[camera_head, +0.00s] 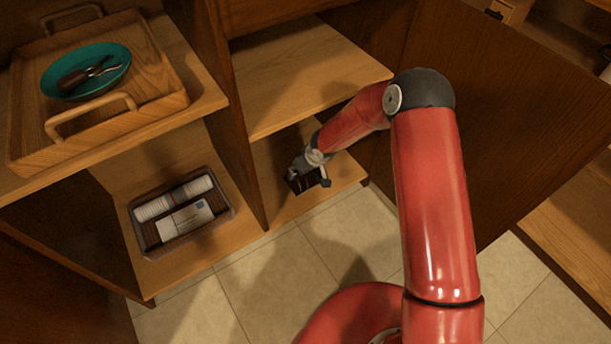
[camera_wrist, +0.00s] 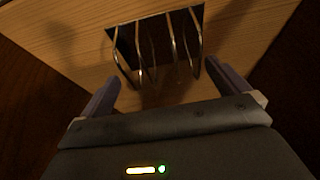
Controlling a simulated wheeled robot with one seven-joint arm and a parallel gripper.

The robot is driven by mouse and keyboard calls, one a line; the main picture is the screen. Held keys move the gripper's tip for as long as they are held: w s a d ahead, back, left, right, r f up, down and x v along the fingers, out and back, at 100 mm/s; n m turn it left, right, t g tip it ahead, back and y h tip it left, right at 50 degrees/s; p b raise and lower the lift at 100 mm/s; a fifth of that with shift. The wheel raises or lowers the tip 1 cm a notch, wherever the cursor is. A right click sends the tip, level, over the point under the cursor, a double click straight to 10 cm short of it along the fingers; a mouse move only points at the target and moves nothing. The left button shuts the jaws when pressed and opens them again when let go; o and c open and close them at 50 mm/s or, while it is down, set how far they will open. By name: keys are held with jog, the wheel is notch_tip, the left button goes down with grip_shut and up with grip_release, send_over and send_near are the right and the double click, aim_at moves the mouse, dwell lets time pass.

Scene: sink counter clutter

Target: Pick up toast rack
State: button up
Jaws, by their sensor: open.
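The toast rack (camera_wrist: 146,50) shows in the wrist view as a dark base with several thin curved metal wires. It stands on a wooden shelf. My gripper (camera_wrist: 168,88) is open, with one finger on each side of the rack's near end; I cannot tell whether they touch it. In the head view my gripper (camera_head: 309,181) is low in the right-hand compartment, over the bottom shelf. The rack is mostly hidden there by my gripper, with only a dark patch visible.
The bottom shelf (camera_head: 275,205) around the rack looks clear. A vertical divider (camera_head: 232,130) stands left, and an upper shelf (camera_head: 300,75) hangs above. A bin (camera_head: 180,250) with a roll and a packet sits left. A wooden tray (camera_head: 165,75) holds a teal bowl (camera_head: 60,85).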

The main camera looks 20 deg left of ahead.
jog(key=x, duration=0.4)
jog(key=shift+a+f+b, duration=0.15)
jog(key=shift+a+b, duration=0.05)
jog(key=shift+b, duration=0.2)
jog(key=shift+c, duration=0.3)
jog(key=c, duration=1)
